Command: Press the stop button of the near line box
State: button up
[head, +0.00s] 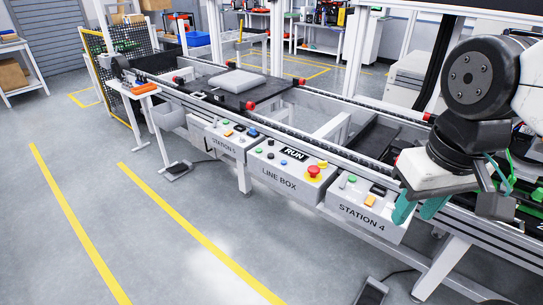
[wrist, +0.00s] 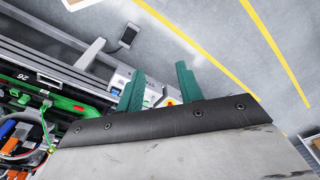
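The line box (head: 279,184) is a light grey sloped panel on the front of the conveyor, lettered "LINE BOX". On it are a dark RUN display (head: 293,154), a green button (head: 258,150), a blue button (head: 284,163) and a large red mushroom button (head: 314,170) on yellow. Their small labels are too small to read. My gripper (head: 416,210) has green fingers, held apart and empty, right of the line box over the right end of the Station 4 box. In the wrist view, a small red and yellow patch (wrist: 170,101) shows between the fingers (wrist: 159,84).
A grey block (head: 238,82) sits on a dark pallet on the conveyor. Foot pedals (head: 371,291) lie on the floor. The yellow-striped floor in front is mostly clear.

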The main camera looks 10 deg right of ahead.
grip_shut()
dwell(1.7)
